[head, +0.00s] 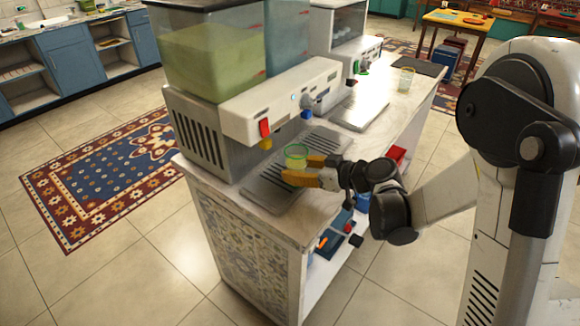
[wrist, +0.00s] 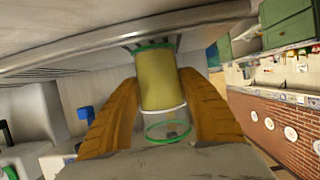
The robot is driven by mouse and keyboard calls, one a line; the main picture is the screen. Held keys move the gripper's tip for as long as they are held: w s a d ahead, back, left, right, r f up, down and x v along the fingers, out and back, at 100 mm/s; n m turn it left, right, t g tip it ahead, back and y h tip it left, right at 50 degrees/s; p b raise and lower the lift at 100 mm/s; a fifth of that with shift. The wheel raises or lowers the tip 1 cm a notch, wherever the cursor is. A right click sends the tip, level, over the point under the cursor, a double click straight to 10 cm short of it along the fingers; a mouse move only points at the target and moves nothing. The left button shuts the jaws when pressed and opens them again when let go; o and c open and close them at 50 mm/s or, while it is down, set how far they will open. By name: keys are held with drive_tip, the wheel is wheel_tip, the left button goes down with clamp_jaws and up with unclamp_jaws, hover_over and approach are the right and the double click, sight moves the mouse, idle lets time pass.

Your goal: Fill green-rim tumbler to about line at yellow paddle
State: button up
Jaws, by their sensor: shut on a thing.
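The green-rim tumbler (head: 296,164) is upright over the drip tray (head: 262,192). My gripper (head: 303,169) is shut on it, with an orange finger on each side. In the wrist view the tumbler (wrist: 161,80) appears upside down between the fingers (wrist: 160,112). Yellow liquid fills it to about the white line (wrist: 165,109), with a clear band between that line and the green rim. The yellow paddle (head: 266,143) hangs under a red lever (head: 264,128), left of the tumbler and apart from it. I cannot tell whether the tumbler touches the tray.
A tank of yellow-green liquid (head: 212,60) tops the dispenser. A blue paddle (head: 308,113) and a green one (head: 362,71) sit further along. Another tumbler (head: 405,80) stands at the counter's far end. The second drip tray (head: 358,108) is clear.

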drive_tip(key=shift+s+d+b, duration=0.15)
drive_tip(key=shift+s+d, duration=0.65)
drive_tip(key=shift+d, duration=0.25)
drive_tip(key=shift+s+d+b, duration=0.1)
drive_tip(key=shift+s+d, duration=0.7)
drive_tip(key=shift+d, duration=0.2)
drive_tip(key=shift+s+d+b, duration=0.15)
drive_tip(key=shift+s+d, duration=0.65)
drive_tip(key=shift+d, duration=0.25)
